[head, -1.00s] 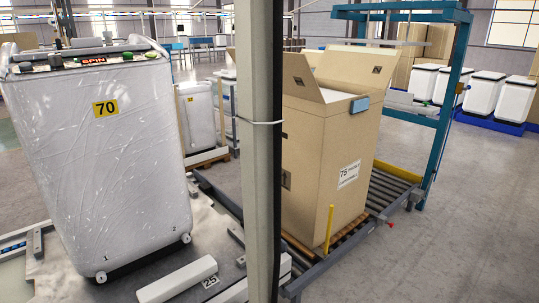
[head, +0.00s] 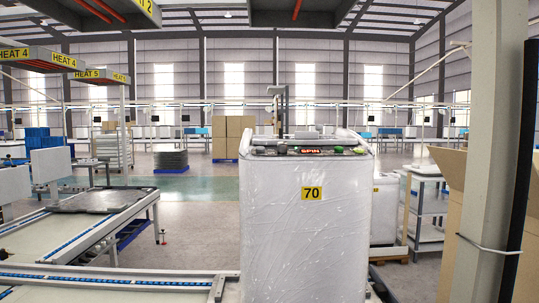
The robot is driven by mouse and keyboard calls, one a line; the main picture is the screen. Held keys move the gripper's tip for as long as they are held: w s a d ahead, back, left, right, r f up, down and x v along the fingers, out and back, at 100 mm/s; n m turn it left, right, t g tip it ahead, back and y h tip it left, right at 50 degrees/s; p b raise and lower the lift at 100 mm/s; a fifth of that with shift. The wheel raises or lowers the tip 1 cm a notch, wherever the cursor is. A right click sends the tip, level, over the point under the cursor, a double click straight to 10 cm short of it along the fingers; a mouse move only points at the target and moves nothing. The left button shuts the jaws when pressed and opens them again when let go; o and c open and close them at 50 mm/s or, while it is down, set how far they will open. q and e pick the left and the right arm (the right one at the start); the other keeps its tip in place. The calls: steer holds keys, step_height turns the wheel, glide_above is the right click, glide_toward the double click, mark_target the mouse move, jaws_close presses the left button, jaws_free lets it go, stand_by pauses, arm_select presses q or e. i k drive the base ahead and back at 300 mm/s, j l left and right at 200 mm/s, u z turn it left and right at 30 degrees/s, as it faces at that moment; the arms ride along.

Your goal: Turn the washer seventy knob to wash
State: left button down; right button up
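The washer (head: 306,235), white and wrapped in clear film, stands upright at the centre of the head view with a yellow 70 label (head: 312,193) on its front. Its top control panel (head: 285,151) is dark, with a lit red display that seems to read SPIN (head: 311,151). Small green and round parts show on the panel beside the display; which one is the knob, and where it points, is too small to tell. Neither of my grippers is in view.
A grey post (head: 487,150) and an open cardboard box (head: 452,200) stand at the right. A conveyor (head: 60,232) with blue-edged rails runs along the left and front left. Open floor (head: 200,200) lies behind the washer at left. Signs marked HEAT hang at upper left.

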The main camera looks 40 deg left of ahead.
mark_target(282, 147)
steer(key=k+j, duration=0.15)
steer(key=j, duration=0.2)
steer(key=k+j+u, duration=0.15)
steer(key=j, duration=0.25)
steer(key=k+j, duration=0.2)
steer(key=j, duration=0.15)
steer(key=k+j+u, duration=0.1)
steer(key=j, duration=0.3)
steer(key=k+j+u, duration=0.1)
steer(key=j, duration=0.3)
steer(key=i+l, duration=0.1)
steer(key=l, duration=0.3)
steer(key=i+l, duration=0.1)
steer(key=l, duration=0.3)
steer(key=i+l, duration=0.1)
steer(key=l, duration=0.3)
steer(key=i+l, duration=0.15)
steer(key=l, duration=0.3)
